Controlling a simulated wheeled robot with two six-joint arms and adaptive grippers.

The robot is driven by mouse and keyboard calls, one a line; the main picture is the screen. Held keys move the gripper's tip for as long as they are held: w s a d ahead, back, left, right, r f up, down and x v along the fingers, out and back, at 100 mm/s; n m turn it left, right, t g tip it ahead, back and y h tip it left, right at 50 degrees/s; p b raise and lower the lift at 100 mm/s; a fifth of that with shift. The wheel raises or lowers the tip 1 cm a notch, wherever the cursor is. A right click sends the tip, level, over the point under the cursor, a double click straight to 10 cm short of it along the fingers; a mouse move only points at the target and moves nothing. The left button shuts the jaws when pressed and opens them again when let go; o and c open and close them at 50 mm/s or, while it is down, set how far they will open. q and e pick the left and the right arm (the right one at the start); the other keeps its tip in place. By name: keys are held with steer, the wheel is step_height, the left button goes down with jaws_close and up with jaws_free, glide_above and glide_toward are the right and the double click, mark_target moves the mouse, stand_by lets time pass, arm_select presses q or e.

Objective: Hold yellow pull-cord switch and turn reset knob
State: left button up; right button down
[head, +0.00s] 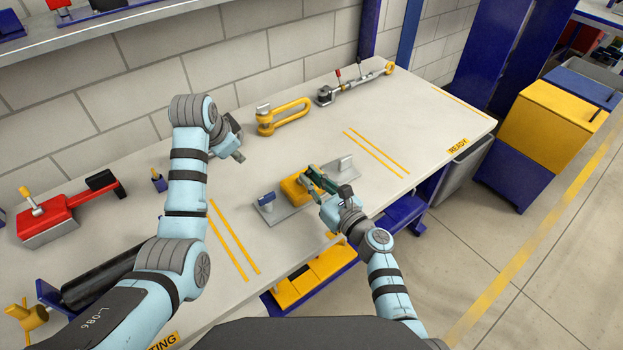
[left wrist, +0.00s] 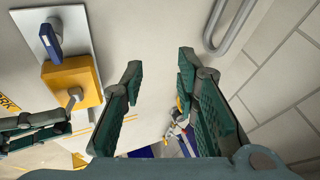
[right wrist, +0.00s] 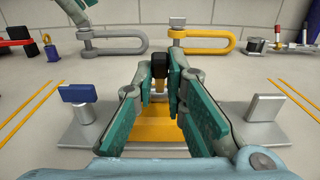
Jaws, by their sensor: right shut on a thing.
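The yellow pull-cord switch (head: 291,191) sits on a grey plate (head: 284,213) on the bench. A blue paddle knob (head: 267,200) stands at the plate's left end and a grey one (head: 345,163) at its right end. My right gripper (head: 311,178) is at the switch, shut around its black-tipped handle (right wrist: 160,66); its fingers partly hide the yellow body (right wrist: 150,130). My left gripper (head: 237,152) is open and empty above the bench, behind the plate. The left wrist view shows the switch (left wrist: 73,78) and blue knob (left wrist: 50,42) left of its fingers (left wrist: 160,62).
A yellow shackle (head: 285,116) and a metal turnbuckle-like part (head: 350,84) lie towards the wall. A red device (head: 68,213) is at the left. Bare bench lies right of the plate, around yellow lines (head: 375,152).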

mark_target(267, 195)
arm_select(q)
steer(key=s+d+f+g+h, duration=0.1)
steer(key=s+d, duration=0.1)
steer(key=s+d+g, duration=0.1)
steer(key=s, duration=0.2)
steer(key=s+d+f+g+h, duration=0.1)
steer(key=s+d+g, duration=0.1)
steer(key=shift+s+d+f+m+h, duration=0.3)
steer(key=shift+s+m, duration=0.05)
steer(key=shift+m, duration=0.05)
steer(key=x, duration=0.8)
steer(key=shift+w+f, duration=0.1)
steer(key=shift+f, duration=0.15)
jaws_close()
